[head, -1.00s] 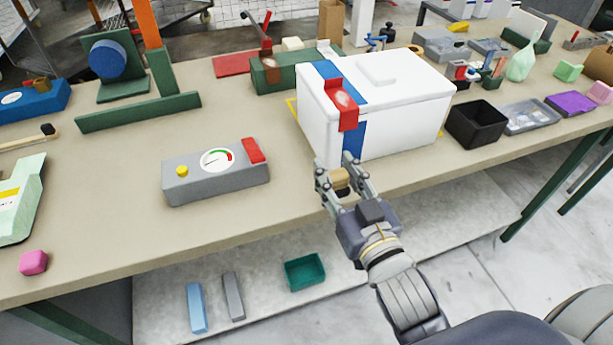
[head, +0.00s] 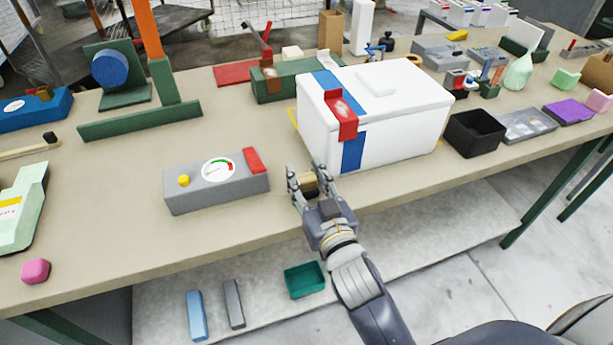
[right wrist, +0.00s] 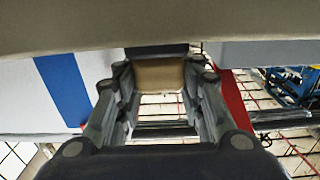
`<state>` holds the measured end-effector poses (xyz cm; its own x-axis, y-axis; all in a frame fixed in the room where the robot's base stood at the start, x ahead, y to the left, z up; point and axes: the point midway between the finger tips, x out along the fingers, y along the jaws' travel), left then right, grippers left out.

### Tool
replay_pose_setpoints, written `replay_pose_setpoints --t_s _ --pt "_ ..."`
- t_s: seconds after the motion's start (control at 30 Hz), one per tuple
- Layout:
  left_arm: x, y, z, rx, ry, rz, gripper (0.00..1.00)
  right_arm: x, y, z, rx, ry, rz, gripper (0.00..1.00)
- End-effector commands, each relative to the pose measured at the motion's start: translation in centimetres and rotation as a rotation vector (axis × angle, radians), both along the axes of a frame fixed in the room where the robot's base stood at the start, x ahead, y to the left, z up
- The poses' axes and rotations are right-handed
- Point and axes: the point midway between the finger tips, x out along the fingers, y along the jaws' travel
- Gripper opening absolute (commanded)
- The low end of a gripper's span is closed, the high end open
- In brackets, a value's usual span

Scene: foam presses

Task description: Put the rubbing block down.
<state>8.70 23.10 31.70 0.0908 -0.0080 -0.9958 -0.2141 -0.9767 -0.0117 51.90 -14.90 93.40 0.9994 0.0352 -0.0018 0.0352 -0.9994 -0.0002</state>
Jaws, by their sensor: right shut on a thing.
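The rubbing block (head: 309,184) is a small tan-brown block. My right gripper (head: 306,178) is shut on it, one finger on each side. In the head view the gripper and block are over the table's front part, between the grey gauge box and the white box. In the right wrist view the block (right wrist: 158,73) sits between the fingertips (right wrist: 157,80), partly hidden by them. I cannot tell whether the block touches the table (head: 236,226). My left gripper is not in view.
The white box (head: 400,130) with a blue band and red strap stands just right of the gripper. The grey gauge box (head: 215,190) stands to its left. A black bin (head: 474,134) is farther right. The table front left of the gauge box is mostly clear, with a pink block (head: 36,271).

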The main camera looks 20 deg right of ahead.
Motion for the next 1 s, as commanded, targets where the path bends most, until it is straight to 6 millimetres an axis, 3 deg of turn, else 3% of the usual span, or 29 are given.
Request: replay_pose_setpoints --t_s 0.13,0.17,0.23,0.67,1.0 --pt "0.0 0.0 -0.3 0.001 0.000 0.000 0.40 0.0 0.0 -0.3 0.001 -0.001 0.000 0.10" --pt "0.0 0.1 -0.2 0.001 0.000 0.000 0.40 0.0 0.0 -0.3 0.001 -0.001 0.000 0.40" --pt "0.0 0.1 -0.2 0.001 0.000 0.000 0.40 0.0 0.0 -0.2 0.000 -0.001 0.000 0.55" --pt "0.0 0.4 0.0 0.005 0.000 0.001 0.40 -0.2 0.0 0.0 -0.001 0.001 0.000 0.55" --pt "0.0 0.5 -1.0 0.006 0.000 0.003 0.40 -5.1 -0.2 -0.3 0.002 0.003 0.000 0.55"
